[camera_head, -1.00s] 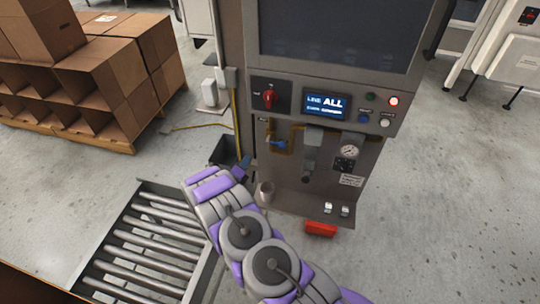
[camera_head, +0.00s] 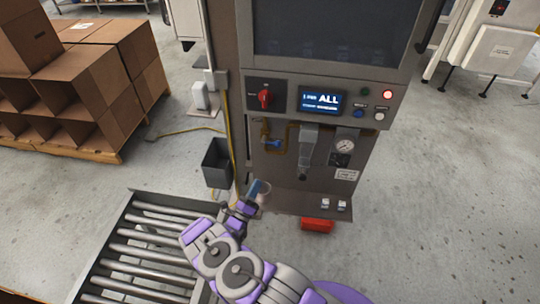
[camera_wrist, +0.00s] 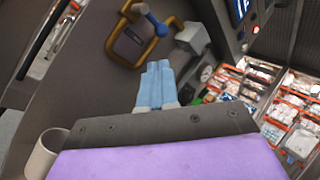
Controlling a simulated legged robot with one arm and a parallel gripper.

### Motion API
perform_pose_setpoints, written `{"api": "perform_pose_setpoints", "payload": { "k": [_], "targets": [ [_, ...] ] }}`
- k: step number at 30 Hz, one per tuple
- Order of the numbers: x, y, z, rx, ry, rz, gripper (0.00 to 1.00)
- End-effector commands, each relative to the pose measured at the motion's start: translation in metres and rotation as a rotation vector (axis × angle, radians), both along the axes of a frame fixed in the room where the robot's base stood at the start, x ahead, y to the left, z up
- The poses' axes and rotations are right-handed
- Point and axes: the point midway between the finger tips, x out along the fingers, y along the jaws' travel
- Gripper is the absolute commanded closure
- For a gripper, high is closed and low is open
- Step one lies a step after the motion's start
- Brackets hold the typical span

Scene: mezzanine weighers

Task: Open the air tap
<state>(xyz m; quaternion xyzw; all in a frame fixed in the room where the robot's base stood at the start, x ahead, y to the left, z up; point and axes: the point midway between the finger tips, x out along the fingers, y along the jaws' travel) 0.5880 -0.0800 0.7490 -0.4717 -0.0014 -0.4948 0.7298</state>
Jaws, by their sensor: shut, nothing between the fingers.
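The air tap is a small blue lever (camera_head: 272,143) on brass-coloured pipework (camera_head: 265,134), on the cabinet's lower panel below the red rotary switch. In the wrist view the blue lever (camera_wrist: 153,20) sits at the top, on the looped brass pipe (camera_wrist: 127,58). My gripper (camera_head: 259,188) is below the tap and apart from it, in front of the panel. In the wrist view its pale blue fingers (camera_wrist: 156,80) are together, empty, and point up toward the tap.
The cabinet (camera_head: 330,85) carries a red rotary switch (camera_head: 264,98), a lit display (camera_head: 320,100) and a gauge (camera_head: 345,146). A grey filter unit (camera_wrist: 193,38) is right of the tap. A dark bin (camera_head: 216,163) and roller conveyor (camera_head: 136,190) are at left. A pale cup (camera_wrist: 43,152) is near my gripper.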

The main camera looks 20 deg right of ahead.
Motion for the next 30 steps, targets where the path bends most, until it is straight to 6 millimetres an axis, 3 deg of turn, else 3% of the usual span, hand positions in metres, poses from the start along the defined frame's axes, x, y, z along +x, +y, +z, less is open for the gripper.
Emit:
{"api": "perform_pose_setpoints", "payload": {
  "k": [11,30],
  "targets": [
    [0.006,-0.005,0.006,-0.002,0.001,0.0,1.0],
    [0.06,-0.083,0.055,-0.001,0.0,-0.001,1.0]
  ]
}}
